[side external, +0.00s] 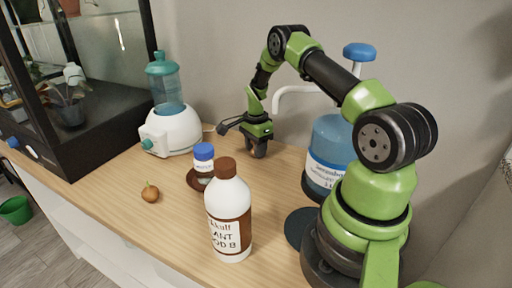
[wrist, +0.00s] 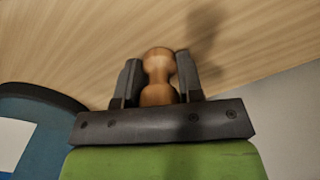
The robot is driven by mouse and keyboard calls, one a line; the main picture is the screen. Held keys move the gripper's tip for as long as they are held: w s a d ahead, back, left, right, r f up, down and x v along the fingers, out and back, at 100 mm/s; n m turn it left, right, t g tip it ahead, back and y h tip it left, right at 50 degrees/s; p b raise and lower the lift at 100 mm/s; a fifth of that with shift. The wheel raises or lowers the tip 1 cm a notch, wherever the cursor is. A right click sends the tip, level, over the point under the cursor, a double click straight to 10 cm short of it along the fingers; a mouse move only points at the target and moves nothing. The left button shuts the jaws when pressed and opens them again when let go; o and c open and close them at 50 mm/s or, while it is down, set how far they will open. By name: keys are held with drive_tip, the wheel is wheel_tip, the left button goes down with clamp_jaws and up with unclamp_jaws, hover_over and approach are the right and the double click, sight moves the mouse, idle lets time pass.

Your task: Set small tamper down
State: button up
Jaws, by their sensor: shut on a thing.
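The small tamper (wrist: 159,78) is a turned piece of light brown wood with a rounded knob and a narrow waist. In the wrist view it stands between the two dark fingers of my gripper (wrist: 160,84), which is shut on it. In the side view my gripper (side external: 258,151) points down, low over the back of the wooden table near the wall. The tamper is not clearly visible there, hidden by the fingers. I cannot tell whether the tamper touches the table.
A blue-liquid bottle (side external: 329,140) with a pump stands right of my gripper. A white-and-teal humidifier (side external: 176,130) is to the left. A white plant-food bottle (side external: 229,210), a blue-capped jar (side external: 204,163) and a small brown bulb (side external: 150,194) stand nearer. Bare table (side external: 277,180) lies in front.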

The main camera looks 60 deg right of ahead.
drive_tip(key=shift+f, duration=0.15)
drive_tip(key=o, duration=0.9)
